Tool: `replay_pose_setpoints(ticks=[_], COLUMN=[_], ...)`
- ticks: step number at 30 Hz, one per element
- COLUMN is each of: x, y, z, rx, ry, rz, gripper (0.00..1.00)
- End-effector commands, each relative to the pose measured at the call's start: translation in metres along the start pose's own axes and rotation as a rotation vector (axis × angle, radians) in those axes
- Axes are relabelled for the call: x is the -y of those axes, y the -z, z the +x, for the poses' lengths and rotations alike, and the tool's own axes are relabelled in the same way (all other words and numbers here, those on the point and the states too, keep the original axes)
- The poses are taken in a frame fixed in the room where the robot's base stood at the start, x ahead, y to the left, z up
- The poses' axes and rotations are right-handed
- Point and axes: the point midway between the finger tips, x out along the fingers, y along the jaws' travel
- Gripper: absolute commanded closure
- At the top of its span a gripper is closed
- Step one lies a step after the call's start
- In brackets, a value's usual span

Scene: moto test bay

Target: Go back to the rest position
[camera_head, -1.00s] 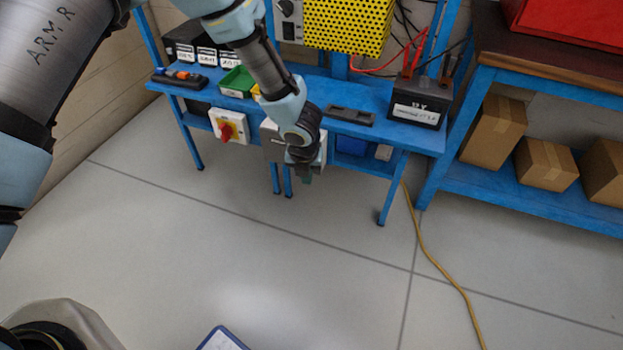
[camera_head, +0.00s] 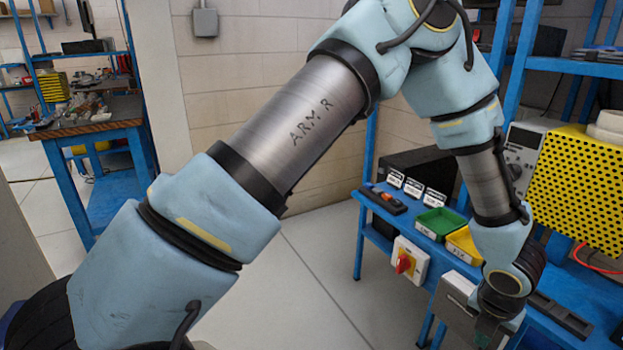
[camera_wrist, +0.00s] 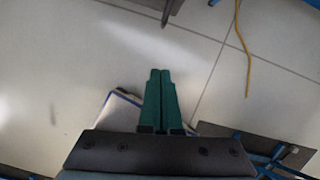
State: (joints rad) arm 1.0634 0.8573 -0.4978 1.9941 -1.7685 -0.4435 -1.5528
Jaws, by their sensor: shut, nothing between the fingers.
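My gripper (camera_wrist: 160,75) shows in the wrist view as two green fingers side by side, closed together with nothing between them. It points down over the pale tiled floor. In the head view my arm reaches from lower left to the right, and the gripper (camera_head: 486,335) hangs low at the lower right, in front of the blue workbench (camera_head: 548,325). The fingertips are hard to make out there.
A red and yellow switch box (camera_head: 409,261) is on the bench front, with green (camera_head: 441,222) and yellow (camera_head: 463,245) bins above. A yellow perforated box (camera_head: 575,185) stands behind. A yellow cable (camera_wrist: 246,60) lies on the floor. A wooden-topped blue table (camera_head: 88,122) stands far left.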

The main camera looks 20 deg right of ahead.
Motion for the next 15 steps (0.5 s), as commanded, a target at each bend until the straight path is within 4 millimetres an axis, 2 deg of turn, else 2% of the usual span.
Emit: replay_pose_setpoints(ticks=[2, 5, 8, 9, 11, 12, 15], x=[-0.018, -0.062, -0.126, -0.153, -0.193, -0.219, -0.279], y=[-0.01, -0.029, -0.045, -0.047, -0.043, -0.037, -0.009], z=[-0.006, -0.021, -0.046, -0.058, -0.076, -0.089, -0.12], rx=[0.027, 0.089, 0.157, 0.178, 0.193, 0.196, 0.172], ry=[-0.003, -0.015, -0.046, -0.065, -0.093, -0.112, -0.153], rz=[0.046, 0.186, 0.413, 0.52, 0.68, 0.786, 1.054], gripper=[1.0, 1.0, 1.0, 1.0, 1.0, 1.0, 1.0])
